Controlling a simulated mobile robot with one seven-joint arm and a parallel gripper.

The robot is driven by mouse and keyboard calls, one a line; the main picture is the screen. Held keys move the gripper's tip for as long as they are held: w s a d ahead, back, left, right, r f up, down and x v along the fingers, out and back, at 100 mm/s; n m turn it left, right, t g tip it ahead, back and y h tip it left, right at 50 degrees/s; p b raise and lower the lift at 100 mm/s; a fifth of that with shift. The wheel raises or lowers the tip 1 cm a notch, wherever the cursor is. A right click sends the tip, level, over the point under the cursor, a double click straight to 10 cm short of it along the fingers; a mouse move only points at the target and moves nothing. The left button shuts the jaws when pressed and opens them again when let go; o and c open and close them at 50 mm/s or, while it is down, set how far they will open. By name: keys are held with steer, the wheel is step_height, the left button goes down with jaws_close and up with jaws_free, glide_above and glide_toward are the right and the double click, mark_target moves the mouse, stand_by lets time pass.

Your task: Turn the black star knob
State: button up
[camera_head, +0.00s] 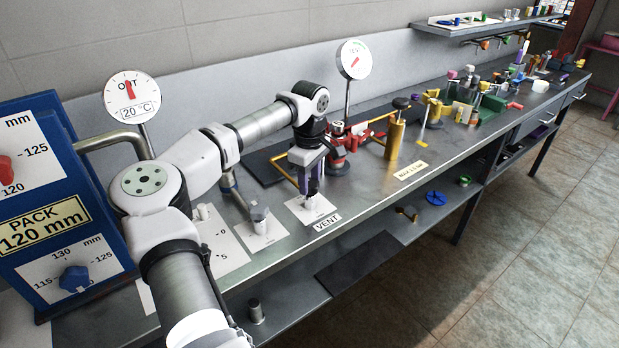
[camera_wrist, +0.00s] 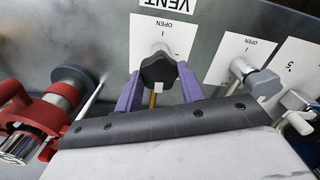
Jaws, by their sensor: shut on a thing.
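The black star knob (camera_wrist: 158,68) stands on a white card (camera_wrist: 140,28) marked OPEN, beside the VENT label (camera_wrist: 170,5). In the wrist view my gripper (camera_wrist: 160,76) has its two purple fingers on either side of the knob, shut on it. In the head view my gripper (camera_head: 313,190) points down over the card (camera_head: 300,212) behind the VENT label (camera_head: 327,222). There the fingers mostly hide the knob. A brownish stem-like strip shows between the fingers in the wrist view.
A grey knob (camera_head: 259,213) stands on its own card to the left. A red valve (camera_head: 338,148) and a brass cylinder (camera_head: 394,138) stand to the right. A dial gauge (camera_head: 354,60) rises behind. A blue panel (camera_head: 40,180) is at far left. The bench front edge is clear.

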mark_target(310, 183)
steer(key=shift+m, duration=0.5)
steer(key=o, duration=1)
step_height(310, 183, up, 14)
steer(key=shift+f+b, duration=0.1)
steer(key=shift+b, duration=1)
